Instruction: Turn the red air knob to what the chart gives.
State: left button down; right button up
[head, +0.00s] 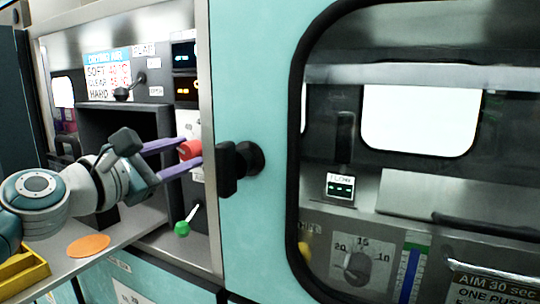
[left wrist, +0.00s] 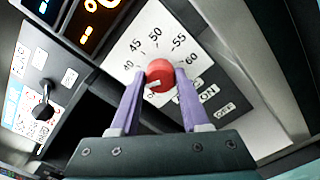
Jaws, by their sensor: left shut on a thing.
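The red air knob (head: 190,150) is on a white dial panel at the left machine bay. In the left wrist view the knob (left wrist: 160,72) sits on a dial (left wrist: 150,25) numbered 40, 45, 50, 55 and 60. A small pale mark shows on the knob's lower left side. My left gripper (head: 188,157) has its purple fingers on either side of the knob and is shut on it. The chart (head: 108,72), headed DRYING AIR, lists SOFT, CLEAR and HARD with temperatures; SOFT seems to read 40, and the other figures are hard to read. My right gripper is out of view.
A black lever (head: 122,94) sits by small labels, right of the chart. A green-tipped lever (head: 182,228) is below the knob. A black door handle (head: 240,165) juts out close right. An orange disc (head: 88,246) and yellow tray (head: 22,270) lie at lower left.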

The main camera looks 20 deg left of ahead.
pick_arm(q)
jog(key=m+b, duration=0.1)
jog(key=m, duration=0.2)
jog(key=shift+m, duration=0.4)
jog(key=m, duration=0.3)
jog(key=shift+m+b, duration=0.3)
jog(key=shift+b, duration=0.1)
jog(key=m, duration=0.3)
jog(key=shift+f+m+b, duration=0.1)
jog(key=shift+m+b, duration=0.25)
jog(key=shift+m, duration=0.05)
jog(key=m, duration=0.9)
jog(key=shift+m, duration=0.4)
jog(key=m+p, duration=0.1)
jog(key=m, duration=0.3)
jog(key=shift+m, duration=1.7)
